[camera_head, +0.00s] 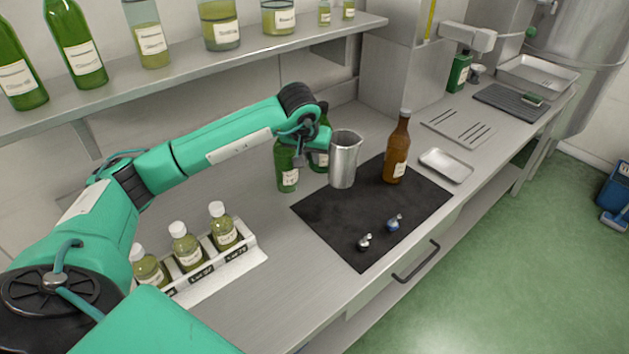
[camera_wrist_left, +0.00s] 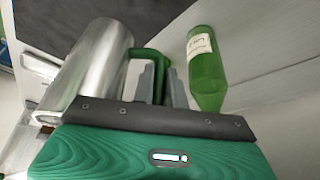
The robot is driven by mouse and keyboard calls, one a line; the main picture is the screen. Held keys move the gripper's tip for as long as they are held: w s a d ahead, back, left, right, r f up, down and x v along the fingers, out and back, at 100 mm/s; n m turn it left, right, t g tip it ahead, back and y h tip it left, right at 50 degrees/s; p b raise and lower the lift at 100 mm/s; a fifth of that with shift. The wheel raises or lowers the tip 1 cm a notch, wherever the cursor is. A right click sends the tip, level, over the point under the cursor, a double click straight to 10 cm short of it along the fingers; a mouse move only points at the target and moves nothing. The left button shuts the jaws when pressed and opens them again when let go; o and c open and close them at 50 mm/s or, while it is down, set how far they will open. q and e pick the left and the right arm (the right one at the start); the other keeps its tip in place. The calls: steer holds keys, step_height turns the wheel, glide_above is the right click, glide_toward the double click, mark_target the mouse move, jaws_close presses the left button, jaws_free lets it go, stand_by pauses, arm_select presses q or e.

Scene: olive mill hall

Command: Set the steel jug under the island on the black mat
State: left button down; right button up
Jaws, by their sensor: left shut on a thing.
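The steel jug (camera_head: 345,160) is a tall, shiny, upright cylinder at the far left edge of the black mat (camera_head: 330,215). Its base overlaps the mat in the picture; I cannot tell whether it touches it. My right gripper is out of view.
A brown bottle (camera_head: 397,150) stands on the mat's far part, and two small stoppers (camera_head: 393,223) (camera_head: 364,243) lie near its front. Green bottles (camera_head: 287,165) stand left of the jug. A rack of samples (camera_head: 208,268) is at near left, a small tray (camera_head: 446,166) at right. The mat's middle is bare.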

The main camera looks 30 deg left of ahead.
arm_select(q)
step_height(320, 180, down, 10)
steer(key=shift+f+p, duration=0.1)
steer(key=shift+p, duration=1.1)
steer(key=shift+f+b, duration=0.15)
steer(key=shift+b, duration=0.15)
steer(key=c, duration=1.4)
jaws_free()
